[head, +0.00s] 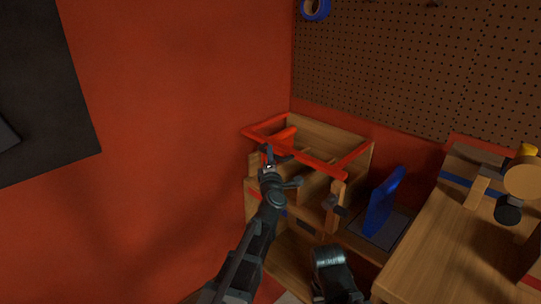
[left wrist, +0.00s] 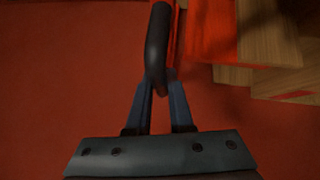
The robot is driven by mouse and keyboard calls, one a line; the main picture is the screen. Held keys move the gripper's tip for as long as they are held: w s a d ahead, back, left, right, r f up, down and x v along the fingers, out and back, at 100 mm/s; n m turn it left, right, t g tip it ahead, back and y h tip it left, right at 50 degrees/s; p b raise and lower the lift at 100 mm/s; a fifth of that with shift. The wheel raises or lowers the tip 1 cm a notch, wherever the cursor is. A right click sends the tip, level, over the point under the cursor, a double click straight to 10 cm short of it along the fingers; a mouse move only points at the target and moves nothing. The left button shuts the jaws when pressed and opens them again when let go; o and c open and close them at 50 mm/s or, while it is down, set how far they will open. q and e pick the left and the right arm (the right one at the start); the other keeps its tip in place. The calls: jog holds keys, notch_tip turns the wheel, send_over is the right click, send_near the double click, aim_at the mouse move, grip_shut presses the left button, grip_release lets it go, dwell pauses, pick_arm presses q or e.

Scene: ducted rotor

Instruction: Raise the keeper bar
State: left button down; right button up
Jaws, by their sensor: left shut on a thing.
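A red-orange bar frame (head: 310,163), which looks like the keeper bar, runs across the top of an open wooden box (head: 350,165). Its long front piece slopes down to the right, and side pieces run back over the box. My left gripper (head: 269,166) is at the front left of this frame. In the left wrist view, my left gripper (left wrist: 160,82) is shut on a dark rounded handle (left wrist: 157,40). A red edge shows just beside the handle; whether the two are joined is hidden.
A blue upright plate (head: 383,203) stands on a grey pad right of the box. A wooden bench (head: 440,245) fills the lower right. A red wall (head: 190,90) is close on the left, and a pegboard (head: 390,65) is behind.

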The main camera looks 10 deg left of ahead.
pick_arm(q)
jog(key=w+d+r+p, duration=0.2)
jog(key=w+r+p, duration=0.2)
jog(key=r+p, duration=0.8)
jog(key=w+d+r+p, duration=0.3)
jog(key=r+p, duration=0.8)
jog(key=p, duration=0.1)
jog(key=w+d+r+m+g+p, duration=0.2)
jog(key=w+d+r+p, duration=0.2)
jog(key=w+p, duration=0.4)
jog(key=w+d+r+m+g+p, duration=0.3)
jog(key=w+d+p, duration=0.3)
jog(key=w+p, duration=0.2)
jog(key=shift+w+d+r+p, duration=0.15)
jog(key=shift+r+p, duration=0.7)
jog(key=c, duration=0.8)
grip_release()
